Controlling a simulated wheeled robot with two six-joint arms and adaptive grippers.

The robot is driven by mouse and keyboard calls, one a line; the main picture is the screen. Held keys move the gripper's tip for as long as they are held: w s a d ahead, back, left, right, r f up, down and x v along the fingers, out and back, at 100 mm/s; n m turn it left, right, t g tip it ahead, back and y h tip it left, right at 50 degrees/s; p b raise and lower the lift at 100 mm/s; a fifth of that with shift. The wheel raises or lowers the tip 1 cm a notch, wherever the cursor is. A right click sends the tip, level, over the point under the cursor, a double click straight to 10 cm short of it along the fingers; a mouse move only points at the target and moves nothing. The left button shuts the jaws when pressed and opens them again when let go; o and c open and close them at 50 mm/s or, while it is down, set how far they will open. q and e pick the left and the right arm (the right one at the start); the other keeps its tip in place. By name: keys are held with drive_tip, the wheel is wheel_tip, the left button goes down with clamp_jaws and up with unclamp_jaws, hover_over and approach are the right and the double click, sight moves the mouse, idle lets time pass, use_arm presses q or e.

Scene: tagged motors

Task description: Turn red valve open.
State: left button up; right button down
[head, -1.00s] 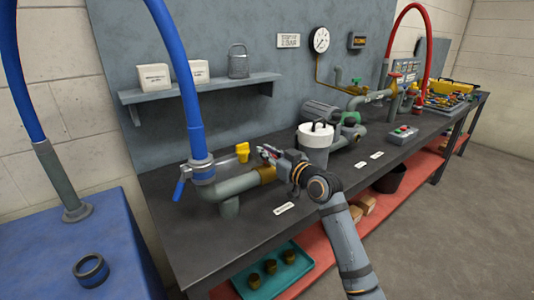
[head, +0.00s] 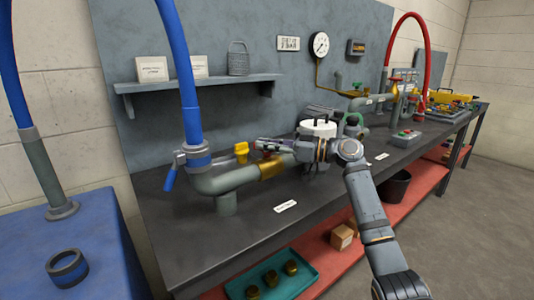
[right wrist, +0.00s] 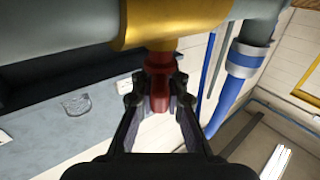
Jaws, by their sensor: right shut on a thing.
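The red valve handle (right wrist: 159,68) shows in the right wrist view, at the brass section (right wrist: 180,20) of a grey pipe. My right gripper (right wrist: 160,95) is shut on it, with one finger on each side of the red piece. In the head view my right gripper (head: 262,146) reaches in from the right, just above the brass section (head: 271,167) of the pipe on the bench. There the gripper mostly hides the red handle. My left gripper is not in view.
A yellow handle (head: 241,151) stands on the pipe left of my gripper. A blue lever (head: 170,179) and blue hose (head: 187,100) are at the pipe's left end. A white-lidded canister (head: 318,128) stands close behind my right wrist.

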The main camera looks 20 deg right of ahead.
drive_tip(key=n+g+y, duration=0.1)
drive_tip(key=g, duration=0.1)
drive_tip(key=shift+r+n+g, duration=0.1)
drive_tip(key=shift+n+g, duration=0.2)
drive_tip(key=shift+n+g+y+p, duration=0.5)
drive_tip(key=shift+n+g+y, duration=0.2)
drive_tip(key=shift+n+g, duration=0.9)
drive_tip(key=shift+g, duration=0.7)
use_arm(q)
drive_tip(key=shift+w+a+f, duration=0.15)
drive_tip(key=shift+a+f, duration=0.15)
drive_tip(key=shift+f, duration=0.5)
use_arm(e)
drive_tip(key=shift+f, duration=0.2)
drive_tip(key=c, duration=1.4)
unclamp_jaws()
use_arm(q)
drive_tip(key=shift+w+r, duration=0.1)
use_arm(e)
drive_tip(key=shift+r, duration=0.15)
